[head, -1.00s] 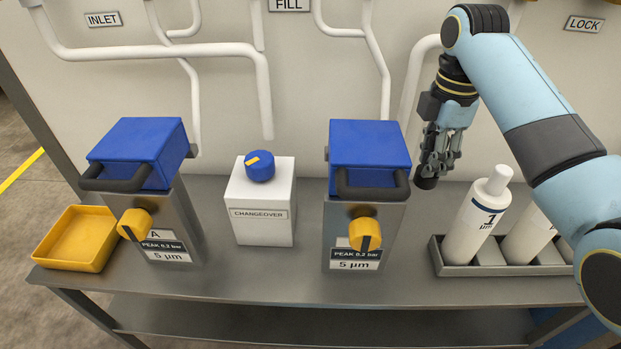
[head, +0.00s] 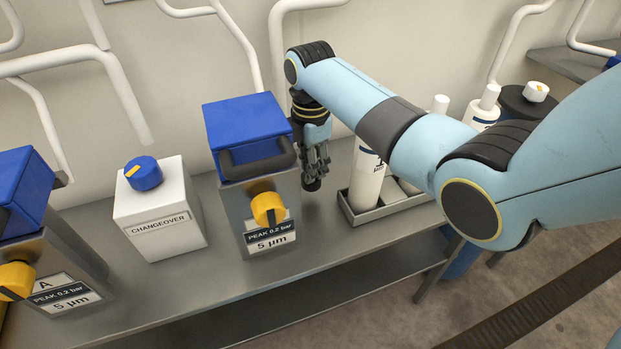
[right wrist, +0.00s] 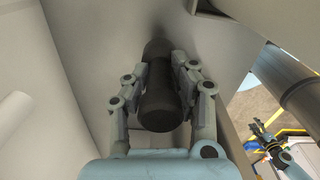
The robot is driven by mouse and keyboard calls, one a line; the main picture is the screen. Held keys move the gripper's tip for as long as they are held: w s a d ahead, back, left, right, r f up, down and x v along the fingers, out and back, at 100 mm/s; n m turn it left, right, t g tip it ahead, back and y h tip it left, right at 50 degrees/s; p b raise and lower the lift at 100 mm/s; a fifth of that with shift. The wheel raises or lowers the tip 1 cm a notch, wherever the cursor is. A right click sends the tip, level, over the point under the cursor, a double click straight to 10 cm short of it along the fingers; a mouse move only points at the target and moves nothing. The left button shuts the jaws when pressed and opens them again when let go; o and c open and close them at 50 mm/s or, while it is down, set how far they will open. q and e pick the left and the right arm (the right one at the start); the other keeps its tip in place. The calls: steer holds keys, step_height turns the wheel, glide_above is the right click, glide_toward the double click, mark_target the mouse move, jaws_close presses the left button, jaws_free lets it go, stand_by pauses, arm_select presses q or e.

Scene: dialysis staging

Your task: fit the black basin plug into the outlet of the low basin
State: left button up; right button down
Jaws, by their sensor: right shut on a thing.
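My right gripper (head: 316,164) is in the head view, pointing down just right of the blue-lidded steel housing. It is shut on the black basin plug (head: 311,185), which shows as a small dark end below the fingers. In the right wrist view the plug (right wrist: 160,100) is a dark, rounded piece between the two fingers (right wrist: 160,92). My left gripper is not in the head view; what looks like it (right wrist: 275,148) shows small at the lower right of the right wrist view, its jaws unclear. I cannot make out the low basin or its outlet.
The blue-lidded housing (head: 246,124) stands close left of the gripper. A rack (head: 347,212) with white bottles (head: 367,178) is close right. A white changeover box (head: 160,215) stands farther left. Pale pipes (head: 283,50) run along the wall behind. A dark round container (head: 525,104) is at the right.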

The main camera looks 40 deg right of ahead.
steer(key=shift+f+b, duration=0.35)
steer(key=shift+f, duration=1.45)
steer(key=c, duration=1.1)
jaws_free()
steer(key=shift+f, duration=0.15)
